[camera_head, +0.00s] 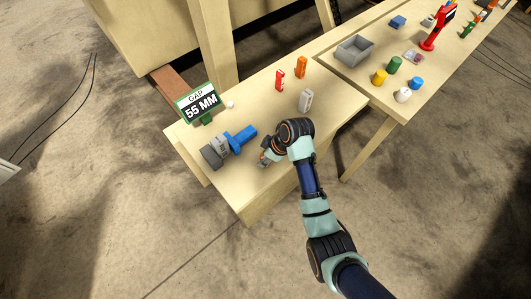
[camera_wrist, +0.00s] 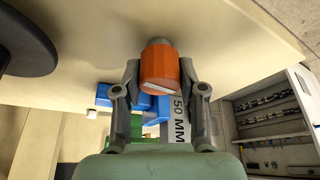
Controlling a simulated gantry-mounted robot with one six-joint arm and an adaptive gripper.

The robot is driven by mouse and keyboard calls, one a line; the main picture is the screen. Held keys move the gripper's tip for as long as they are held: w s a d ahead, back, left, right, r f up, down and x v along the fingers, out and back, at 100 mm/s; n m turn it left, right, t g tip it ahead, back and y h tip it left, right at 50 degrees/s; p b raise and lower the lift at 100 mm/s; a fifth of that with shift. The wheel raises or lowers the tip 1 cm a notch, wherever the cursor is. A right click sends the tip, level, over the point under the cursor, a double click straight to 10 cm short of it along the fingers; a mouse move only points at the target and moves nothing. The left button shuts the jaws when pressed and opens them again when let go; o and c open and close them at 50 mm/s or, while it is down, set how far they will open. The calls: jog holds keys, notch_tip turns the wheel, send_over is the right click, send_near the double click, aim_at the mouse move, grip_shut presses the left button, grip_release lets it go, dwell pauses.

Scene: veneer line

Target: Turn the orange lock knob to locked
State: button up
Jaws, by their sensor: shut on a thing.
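The orange lock knob (camera_wrist: 160,67) sits between the fingertips of my gripper (camera_wrist: 160,76) in the wrist view, with a finger against each side. A pale mark shows on its lower face and a grey round part is behind it. My gripper is shut on the knob. In the head view my gripper (camera_head: 265,158) is low at the front edge of the near table, and the knob is mostly hidden by my wrist.
A sign (camera_head: 201,106) reading "GAP 55 MM" stands behind the blue piece. Red (camera_head: 280,80), orange (camera_head: 301,67) and grey (camera_head: 305,100) blocks stand farther back. The wrist view shows a grey block marked "50 MM" (camera_wrist: 180,130) beyond my gripper. The second table (camera_head: 365,83) holds a grey bin (camera_head: 355,51).

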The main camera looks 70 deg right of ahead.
jog(key=m+p, duration=0.2)
jog(key=m+h+p, duration=0.1)
jog(key=p, duration=0.1)
jog(key=shift+r+m, duration=0.35)
jog(key=shift+m, duration=0.05)
jog(key=m+g+h+p, duration=0.1)
jog(key=m+h+p, duration=0.1)
jog(key=m+p, duration=0.2)
jog(key=shift+f+m, duration=0.1)
jog(key=shift+m, duration=0.2)
jog(key=m+g+p, duration=0.1)
jog(key=m+p, duration=0.1)
jog(key=m, duration=0.1)
jog(key=shift+f+h, duration=0.1)
jog(key=shift+h, duration=0.3)
jog(key=shift+f+m+g+h+p, duration=0.15)
jog(key=shift+m+g, duration=0.3)
jog(key=shift+m, duration=0.65)
jog(key=shift+r+m+g+h+p, duration=0.15)
jog(key=shift+m+g, duration=0.3)
jog(key=shift+m, duration=0.65)
jog(key=shift+f, duration=0.15)
jog(key=o, duration=1.1)
jog(key=shift+o, duration=0.2)
jog(key=v, duration=1.2)
jog(key=shift+w+d, duration=0.1)
